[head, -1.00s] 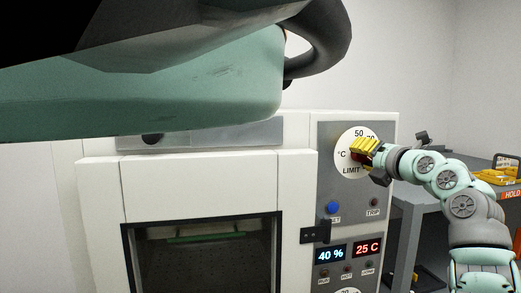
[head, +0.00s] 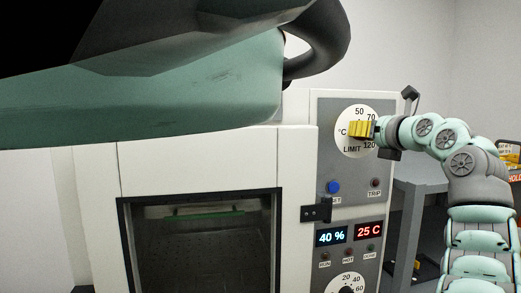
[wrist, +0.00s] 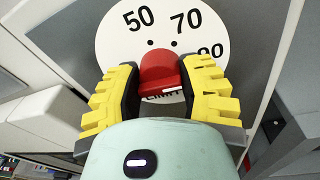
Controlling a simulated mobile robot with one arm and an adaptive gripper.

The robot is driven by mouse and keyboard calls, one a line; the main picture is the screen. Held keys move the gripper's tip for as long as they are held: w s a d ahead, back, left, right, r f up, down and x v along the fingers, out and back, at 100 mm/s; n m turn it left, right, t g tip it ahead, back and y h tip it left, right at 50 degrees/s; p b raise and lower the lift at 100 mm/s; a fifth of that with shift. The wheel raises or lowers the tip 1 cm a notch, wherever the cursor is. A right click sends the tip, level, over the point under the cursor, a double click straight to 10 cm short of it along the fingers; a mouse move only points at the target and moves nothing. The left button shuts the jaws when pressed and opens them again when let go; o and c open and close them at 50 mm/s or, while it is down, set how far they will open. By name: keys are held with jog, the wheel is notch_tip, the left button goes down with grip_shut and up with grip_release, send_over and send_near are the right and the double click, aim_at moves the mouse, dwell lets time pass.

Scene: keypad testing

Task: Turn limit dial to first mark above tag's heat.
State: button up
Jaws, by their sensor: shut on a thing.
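The limit dial (head: 354,112) is a round white face, high on the oven's right-hand panel, with 50, 70 and 120 legible in the head view. In the wrist view its face (wrist: 160,22) shows 50, 70 and a partly covered 90, with dots below the numbers. Its red knob (wrist: 160,68) has a white line on its near side. My gripper (head: 361,129) has yellow fingers, shut on the knob from both sides; they also show in the wrist view (wrist: 168,74). The fingers hide the knob in the head view. I cannot make out a tag with a heat value.
Below the dial are a blue button (head: 334,187), a TRIP lamp (head: 375,184), displays reading 40 % (head: 331,237) and 25 C (head: 368,232), and a second dial (head: 347,284). A dark oven window (head: 205,240) lies to the left. A grey bench (head: 425,188) stands behind my arm.

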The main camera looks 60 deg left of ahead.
jog(key=shift+w+d, duration=0.1)
jog(key=shift+w, duration=0.1)
jog(key=o, duration=1.2)
jog(key=shift+s, duration=0.1)
jog(key=v, duration=1.2)
